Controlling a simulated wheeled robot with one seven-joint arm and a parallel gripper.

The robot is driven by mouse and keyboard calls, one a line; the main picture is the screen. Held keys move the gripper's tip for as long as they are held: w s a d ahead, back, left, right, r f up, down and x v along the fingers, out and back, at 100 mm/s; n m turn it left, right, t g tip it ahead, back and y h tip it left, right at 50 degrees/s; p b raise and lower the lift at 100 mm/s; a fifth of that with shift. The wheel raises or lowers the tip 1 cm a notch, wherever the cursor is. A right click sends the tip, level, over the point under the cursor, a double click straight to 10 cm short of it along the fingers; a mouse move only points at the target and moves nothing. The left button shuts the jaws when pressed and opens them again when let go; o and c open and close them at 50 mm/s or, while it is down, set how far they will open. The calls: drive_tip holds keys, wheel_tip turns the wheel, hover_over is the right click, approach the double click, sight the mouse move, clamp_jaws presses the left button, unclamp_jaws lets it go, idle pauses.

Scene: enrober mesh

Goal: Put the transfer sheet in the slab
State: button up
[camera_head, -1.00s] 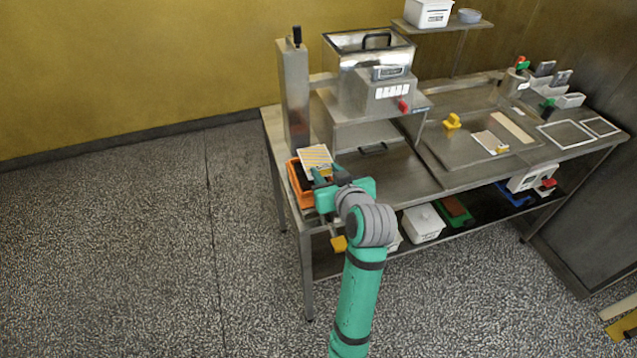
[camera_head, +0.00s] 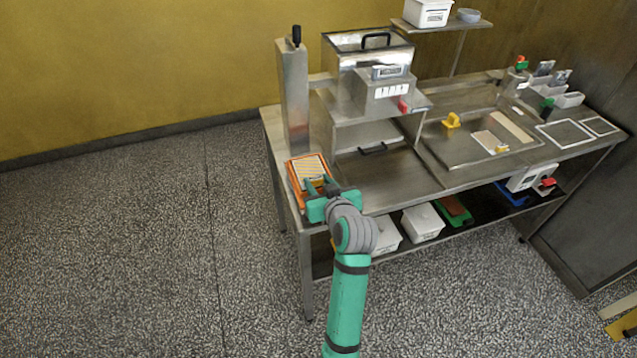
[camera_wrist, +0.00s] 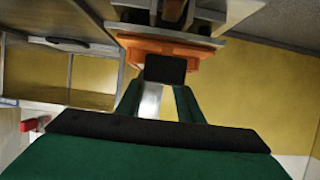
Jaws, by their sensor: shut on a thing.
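The transfer sheet (camera_head: 307,167), pale with yellow-orange stripes, lies over the orange crate (camera_head: 293,186) at the left end of the bench. My gripper (camera_head: 322,187) is at the near side of the sheet, shut on it. In the wrist view, the fingers (camera_wrist: 163,100) close near a dark block (camera_wrist: 165,69), with the orange crate (camera_wrist: 130,42) just beyond. I cannot tell whether the sheet touches the crate. A shallow steel slab (camera_head: 463,153) is sunk in the bench to the right, with pale sheets and yellow pieces on it.
A steel machine (camera_head: 345,90) with a lidded tank stands behind, and a tall steel column (camera_head: 294,95) rises behind the crate. White frames (camera_head: 566,134) and small bins (camera_head: 570,100) are at the right end. White tubs (camera_head: 422,222) are on the lower shelf. The bench between machine and slab is fairly clear.

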drive_tip(key=o, duration=1)
drive_tip(key=shift+f, duration=0.1)
drive_tip(key=shift+o, duration=0.2)
drive_tip(key=shift+r, duration=0.25)
drive_tip(key=v, duration=1.2)
